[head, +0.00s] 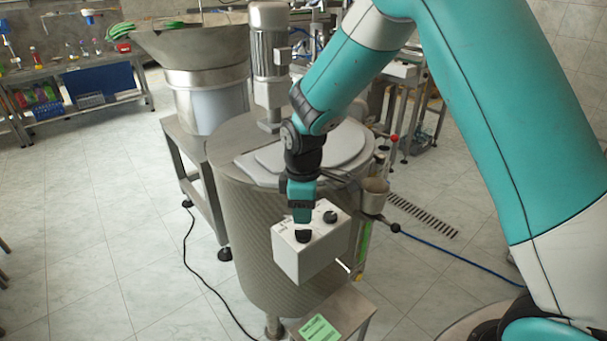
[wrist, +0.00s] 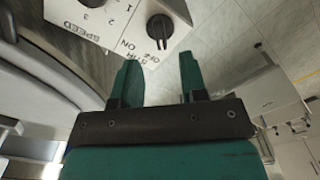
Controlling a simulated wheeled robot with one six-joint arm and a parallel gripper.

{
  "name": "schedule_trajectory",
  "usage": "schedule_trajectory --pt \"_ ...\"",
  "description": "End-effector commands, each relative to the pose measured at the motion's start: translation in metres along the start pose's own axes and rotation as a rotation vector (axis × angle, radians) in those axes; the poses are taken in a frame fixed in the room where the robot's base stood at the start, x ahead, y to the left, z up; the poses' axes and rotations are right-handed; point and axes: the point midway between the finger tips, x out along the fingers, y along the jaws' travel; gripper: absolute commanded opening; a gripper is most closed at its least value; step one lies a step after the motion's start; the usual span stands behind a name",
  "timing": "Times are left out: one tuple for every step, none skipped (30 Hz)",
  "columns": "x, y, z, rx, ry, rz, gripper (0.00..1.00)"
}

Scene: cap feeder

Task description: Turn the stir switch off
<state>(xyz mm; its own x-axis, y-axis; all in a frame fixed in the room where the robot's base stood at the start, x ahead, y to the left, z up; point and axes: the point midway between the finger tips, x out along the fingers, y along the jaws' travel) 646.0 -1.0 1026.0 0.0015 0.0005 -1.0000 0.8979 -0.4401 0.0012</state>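The stir switch is a black knob (wrist: 160,28) on a white control box (head: 308,262), beside the printed words STIR, ON and OFF in the wrist view. I cannot tell for sure which word it points to. In the head view, the stir knob (head: 303,237) sits on the box's top face just below my gripper (head: 302,220). My gripper (wrist: 160,65) is open and empty, its two teal fingers apart. In the wrist view the knob lies just beyond the fingertips, between their lines, and appears not gripped.
A second black knob, marked SPEED (wrist: 92,3), sits beside the stir knob on the same box. The box is mounted on a large steel tank (head: 245,225) with a motor (head: 270,55) on top. A small stand with a green label (head: 319,328) is below.

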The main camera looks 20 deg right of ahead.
Motion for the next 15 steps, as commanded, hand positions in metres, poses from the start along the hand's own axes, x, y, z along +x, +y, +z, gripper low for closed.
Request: schedule_trajectory --pt "-0.013 0.001 -0.001 0.000 0.005 0.006 0.39" --pt "-0.021 0.001 -0.001 0.000 0.006 0.007 0.39" --pt "-0.031 0.001 -0.001 0.000 0.006 0.007 0.39" --pt "-0.039 0.001 -0.001 0.000 0.005 0.006 0.39" --pt "-0.047 0.001 -0.001 0.000 0.005 0.006 0.39" --pt "-0.056 0.001 -0.001 0.000 0.004 0.005 0.39" --pt "-0.063 0.001 -0.001 -0.001 0.005 0.006 0.39" --pt "-0.070 0.001 -0.001 -0.001 0.005 0.005 0.39" --pt "-0.078 0.001 -0.001 -0.001 0.004 0.005 0.39" --pt "-0.084 0.001 -0.001 -0.001 0.004 0.004 0.39" --pt "-0.089 0.001 0.000 -0.001 0.004 0.004 0.39" --pt "-0.095 0.001 -0.001 -0.001 0.003 0.003 0.39" --pt "-0.099 0.001 -0.001 -0.001 0.003 0.004 0.39" --pt "-0.102 0.001 -0.001 -0.001 0.003 0.003 0.39" --pt "-0.106 0.001 -0.001 -0.001 0.002 0.002 0.39"
